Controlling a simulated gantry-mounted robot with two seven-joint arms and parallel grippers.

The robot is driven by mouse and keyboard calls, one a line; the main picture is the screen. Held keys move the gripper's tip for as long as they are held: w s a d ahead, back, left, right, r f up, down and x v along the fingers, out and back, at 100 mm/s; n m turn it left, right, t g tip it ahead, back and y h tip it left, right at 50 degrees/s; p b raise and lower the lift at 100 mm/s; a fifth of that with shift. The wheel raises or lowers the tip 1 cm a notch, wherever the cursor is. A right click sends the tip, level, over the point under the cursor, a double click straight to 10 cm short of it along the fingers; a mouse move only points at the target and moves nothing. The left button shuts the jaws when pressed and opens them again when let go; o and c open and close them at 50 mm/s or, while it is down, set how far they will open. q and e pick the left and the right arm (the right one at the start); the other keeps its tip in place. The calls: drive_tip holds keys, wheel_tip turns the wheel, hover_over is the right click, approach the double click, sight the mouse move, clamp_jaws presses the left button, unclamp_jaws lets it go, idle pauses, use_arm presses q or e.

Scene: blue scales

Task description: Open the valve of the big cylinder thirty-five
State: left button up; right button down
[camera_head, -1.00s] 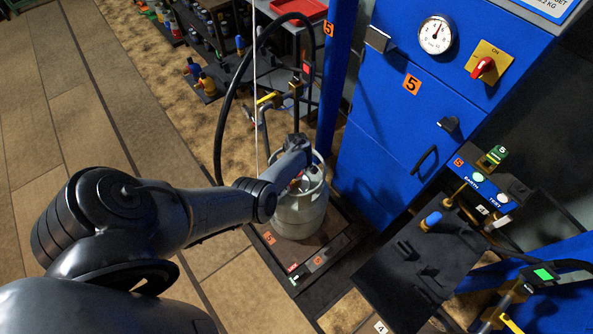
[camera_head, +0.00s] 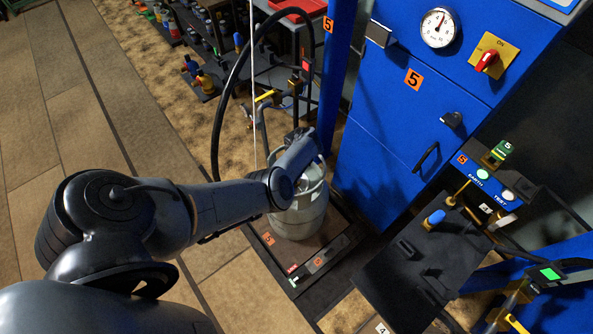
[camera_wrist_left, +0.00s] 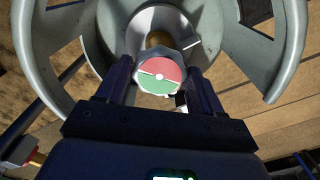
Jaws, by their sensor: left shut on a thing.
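A grey gas cylinder (camera_head: 300,217) stands upright on a dark scale platform (camera_head: 337,243) marked 5. No number thirty-five is readable on it. In the left wrist view, its round valve knob (camera_wrist_left: 158,72), half red and half green, sits inside the cylinder's collar (camera_wrist_left: 290,50). My left gripper (camera_wrist_left: 160,85) is shut on the valve knob, one finger on each side. In the head view, my left wrist hides the knob and much of the collar. My right gripper is not in view.
A blue cabinet (camera_head: 390,135) with a dial gauge (camera_head: 438,28) and a red switch (camera_head: 487,61) stands right of the cylinder. A black hose (camera_head: 217,130) arches behind my wrist. Panels with buttons (camera_head: 482,174) are at the right. Open floor (camera_head: 90,110) lies to the left.

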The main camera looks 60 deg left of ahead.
use_arm(q)
drive_tip(key=n+b, duration=0.2)
drive_tip(key=n, duration=0.2)
drive_tip(key=shift+f+n, duration=0.15)
drive_tip(key=shift+n, duration=0.15)
drive_tip(key=shift+n+b, duration=1.05)
drive_tip(key=shift+n, duration=0.95)
drive_tip(key=shift+a, duration=0.1)
drive_tip(key=o, duration=1)
drive_tip(key=shift+o, duration=0.2)
wheel_tip(320, 180, up, 11)
drive_tip(key=p, duration=0.4)
